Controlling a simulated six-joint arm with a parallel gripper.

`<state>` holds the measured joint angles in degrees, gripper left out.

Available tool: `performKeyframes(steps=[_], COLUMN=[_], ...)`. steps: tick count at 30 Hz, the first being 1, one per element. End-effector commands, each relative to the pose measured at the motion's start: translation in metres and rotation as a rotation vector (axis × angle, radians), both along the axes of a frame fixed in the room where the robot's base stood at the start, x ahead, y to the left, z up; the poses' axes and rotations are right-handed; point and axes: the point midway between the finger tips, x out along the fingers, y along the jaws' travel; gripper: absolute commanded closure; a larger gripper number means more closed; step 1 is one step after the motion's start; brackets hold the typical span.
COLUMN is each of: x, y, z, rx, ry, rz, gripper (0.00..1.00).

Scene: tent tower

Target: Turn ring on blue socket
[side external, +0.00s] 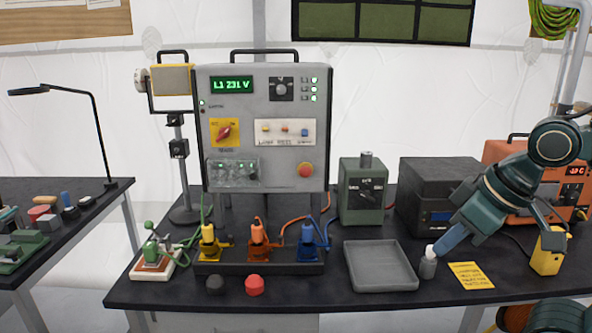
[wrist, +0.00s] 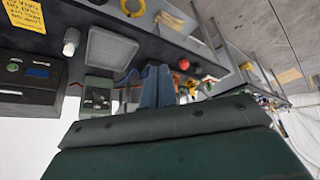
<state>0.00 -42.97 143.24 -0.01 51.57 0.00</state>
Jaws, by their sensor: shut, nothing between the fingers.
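The blue socket (side external: 307,246) is the right one of three coloured connectors on the black strip at the foot of the grey panel. A blue plug and cable sit at it. Its ring is too small to make out clearly. My gripper (side external: 440,248) is at the right, well away from the blue socket, with its blue fingers pointing down and left beside a small white-capped bottle. In the wrist view the fingers of my gripper (wrist: 158,82) are together and empty. They and the housing hide part of the socket strip there.
A grey tray (side external: 354,280) lies between the blue socket and my gripper. The white-capped bottle (side external: 428,266) and a yellow note (side external: 470,276) are near my fingers. Orange (side external: 258,246) and yellow (side external: 209,246) sockets stand left of the blue one. Red (side external: 255,286) and black (side external: 214,283) caps lie in front.

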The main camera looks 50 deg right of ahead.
Motion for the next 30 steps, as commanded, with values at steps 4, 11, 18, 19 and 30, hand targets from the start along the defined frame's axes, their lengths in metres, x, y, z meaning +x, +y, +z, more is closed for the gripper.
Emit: performKeyframes(steps=[4,11,18,19,30], x=[0.0,0.012,0.046,0.052,0.127], y=[0.0,-0.002,-0.01,-0.011,-0.032], z=[0.0,0.008,0.024,0.027,0.04], rx=[0.0,-0.021,-0.079,-0.088,-0.178], ry=[0.001,0.019,0.072,0.081,0.187], rz=[0.001,0.029,0.119,0.132,0.324], gripper=[0.8,0.65,0.65,0.65,0.65])
